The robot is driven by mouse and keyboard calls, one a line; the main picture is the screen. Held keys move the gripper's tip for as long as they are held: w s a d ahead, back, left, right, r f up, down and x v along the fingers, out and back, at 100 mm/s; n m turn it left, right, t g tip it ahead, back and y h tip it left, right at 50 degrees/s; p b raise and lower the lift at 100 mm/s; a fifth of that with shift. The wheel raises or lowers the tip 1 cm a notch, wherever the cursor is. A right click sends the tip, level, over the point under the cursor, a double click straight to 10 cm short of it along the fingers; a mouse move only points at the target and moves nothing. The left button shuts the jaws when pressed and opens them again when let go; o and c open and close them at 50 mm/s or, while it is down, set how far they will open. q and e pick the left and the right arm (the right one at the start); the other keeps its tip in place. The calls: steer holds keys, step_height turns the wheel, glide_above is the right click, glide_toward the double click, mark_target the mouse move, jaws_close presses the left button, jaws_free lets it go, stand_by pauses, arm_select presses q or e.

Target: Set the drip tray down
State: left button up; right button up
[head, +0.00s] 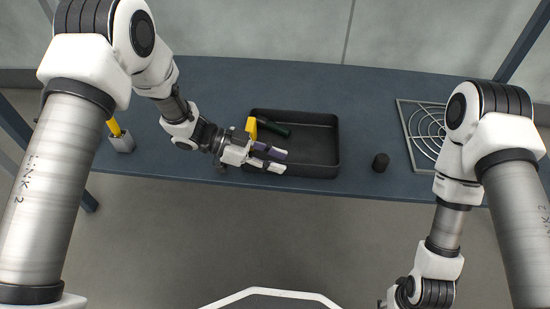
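The drip tray appears to be the black rectangular tray (318,172) with raised walls, at the middle of the blue table. It looks level and seems to rest on the table near its front edge. My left gripper (276,160) reaches in from the left over the tray's left part. Its two fingers point right and stand apart with a gap between them, with nothing seen between them. The gripper hides part of the tray's left wall; whether it touches the tray I cannot tell. My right arm hangs at the lower right, and its fingers are outside the picture.
A tool with a yellow end and dark green handle (273,128) lies in the tray. A round wire grille in a square frame (408,126) lies further right. A grey holder (123,143) with something yellow stands left. The table's back (300,85) is clear.

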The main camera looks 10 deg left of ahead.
arm_select(q)
steer(key=shift+r, duration=0.1)
steer(key=p+v, duration=0.7)
steer(key=v, duration=0.5)
